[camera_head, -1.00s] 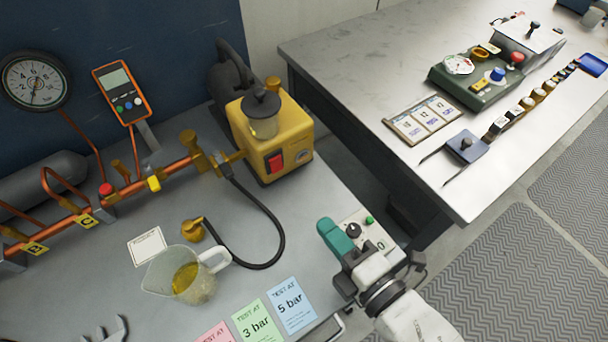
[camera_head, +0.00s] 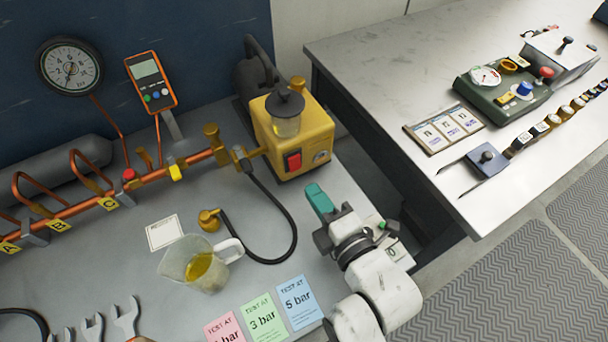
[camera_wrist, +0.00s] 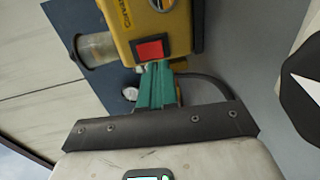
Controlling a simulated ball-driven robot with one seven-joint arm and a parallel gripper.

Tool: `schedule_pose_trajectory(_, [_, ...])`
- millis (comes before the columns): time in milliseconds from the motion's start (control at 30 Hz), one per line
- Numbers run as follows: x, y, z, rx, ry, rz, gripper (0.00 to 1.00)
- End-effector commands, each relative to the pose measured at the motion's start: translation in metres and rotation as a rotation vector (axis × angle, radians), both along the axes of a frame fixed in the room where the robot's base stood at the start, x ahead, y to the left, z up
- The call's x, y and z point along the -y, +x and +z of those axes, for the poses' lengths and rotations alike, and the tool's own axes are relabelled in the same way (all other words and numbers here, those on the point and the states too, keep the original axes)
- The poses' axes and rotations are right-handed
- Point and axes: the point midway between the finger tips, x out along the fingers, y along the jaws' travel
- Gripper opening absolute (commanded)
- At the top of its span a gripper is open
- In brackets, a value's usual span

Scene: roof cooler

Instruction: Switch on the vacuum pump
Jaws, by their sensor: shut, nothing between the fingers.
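The yellow vacuum pump (camera_head: 313,135) stands at the back right of the grey bench, with a dark-capped clear reservoir on top. Its red rocker switch (camera_head: 293,161) is on the front face. My gripper (camera_head: 318,197) has teal fingers, shut and empty, above the bench in front of the pump, to the lower right of the switch. In the wrist view the shut fingers (camera_wrist: 154,82) point at the pump body (camera_wrist: 190,25), and their tips lie just below the red switch (camera_wrist: 152,49) in the picture. I cannot tell whether they touch it.
A black hose (camera_head: 293,235) loops from the copper manifold to a brass fitting (camera_head: 208,219). A jug of yellow liquid (camera_head: 205,268) and coloured test cards (camera_head: 264,318) lie nearer. A second bench (camera_head: 380,65) stands right, across a gap.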

Motion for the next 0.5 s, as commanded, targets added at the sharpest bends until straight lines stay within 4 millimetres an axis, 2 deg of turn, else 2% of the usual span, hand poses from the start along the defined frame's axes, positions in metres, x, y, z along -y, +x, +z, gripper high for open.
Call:
schedule_pose_trajectory(33, [-0.005,0.009,0.001,0.002,0.001,-0.002,0.0])
schedule_pose_trajectory(200, [-0.019,0.029,-0.003,0.0,0.0,-0.001,0.0])
schedule_pose_trajectory(500, [-0.028,0.042,-0.006,-0.001,0.001,0.0,0.0])
